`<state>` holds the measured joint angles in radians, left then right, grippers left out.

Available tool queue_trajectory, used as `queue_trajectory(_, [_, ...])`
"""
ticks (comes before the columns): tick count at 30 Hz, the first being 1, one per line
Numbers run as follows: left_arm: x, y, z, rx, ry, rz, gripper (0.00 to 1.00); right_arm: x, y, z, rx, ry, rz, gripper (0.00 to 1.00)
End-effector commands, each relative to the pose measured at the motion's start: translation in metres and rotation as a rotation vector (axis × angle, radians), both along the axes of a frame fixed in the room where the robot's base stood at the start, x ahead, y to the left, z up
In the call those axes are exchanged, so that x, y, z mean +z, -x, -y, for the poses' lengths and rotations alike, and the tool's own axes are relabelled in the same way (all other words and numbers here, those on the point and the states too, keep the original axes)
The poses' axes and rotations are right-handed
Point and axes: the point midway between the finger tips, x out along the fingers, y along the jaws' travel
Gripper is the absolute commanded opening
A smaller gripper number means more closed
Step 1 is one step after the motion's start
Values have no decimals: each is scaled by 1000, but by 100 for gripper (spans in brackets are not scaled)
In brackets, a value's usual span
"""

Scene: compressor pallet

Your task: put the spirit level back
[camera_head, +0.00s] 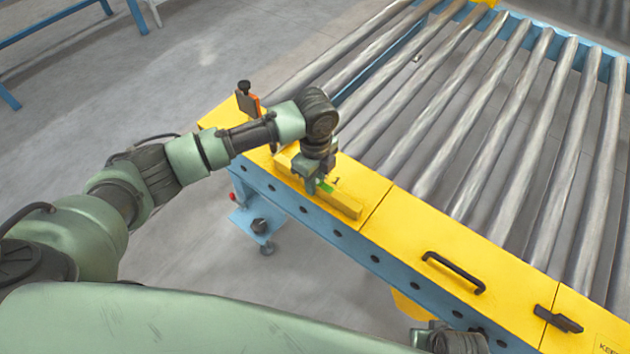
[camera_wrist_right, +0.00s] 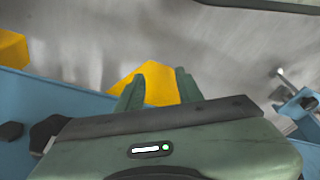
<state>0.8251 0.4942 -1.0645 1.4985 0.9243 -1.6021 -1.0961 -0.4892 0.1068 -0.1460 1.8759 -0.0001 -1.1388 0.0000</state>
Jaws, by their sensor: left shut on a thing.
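The spirit level (camera_head: 345,206) is a yellow bar with a green vial, at the left part of the yellow cover (camera_head: 370,187) along the conveyor's near side. It lies lengthwise along this cover. I cannot tell whether it rests on it or is just above it. My left gripper (camera_head: 314,186) reaches down from above and is shut on the spirit level near its middle, hiding part of it. My right gripper (camera_wrist_right: 158,88) has its two fingers apart with nothing between them, low beside the blue frame. Only part of my right wrist shows at the head view's bottom edge.
An orange and black clamp-like part (camera_head: 249,103) stands at the cover's left end. A black handle (camera_head: 453,272) and a black latch (camera_head: 558,319) stick up further right on the cover. Metal rollers (camera_head: 480,130) fill the area behind. A blue bench frame (camera_head: 60,20) stands far left.

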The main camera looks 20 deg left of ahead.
Motion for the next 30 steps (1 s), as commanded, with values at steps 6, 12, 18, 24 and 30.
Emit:
queue_trajectory(6, [-2, 0, 0, 0, 0, 0, 0, -2, 1, 0, 0, 0, -2, 36])
queue_trajectory(12, [-2, 0, 0, 0, 0, 0, 43, -3, 1, 0, 0, 1, -3, 36])
queue_trajectory(18, [-2, 0, 0, 0, 0, 0, 43, -3, 1, 0, 1, 0, -4, 36])
queue_trajectory(24, [20, -1, 0, 1, 1, 2, 43, -12, 3, 1, 1, 1, -8, 36])
queue_trajectory(30, [64, -1, 0, 0, 1, 3, 43, -45, 17, 2, 5, 4, -30, 36])
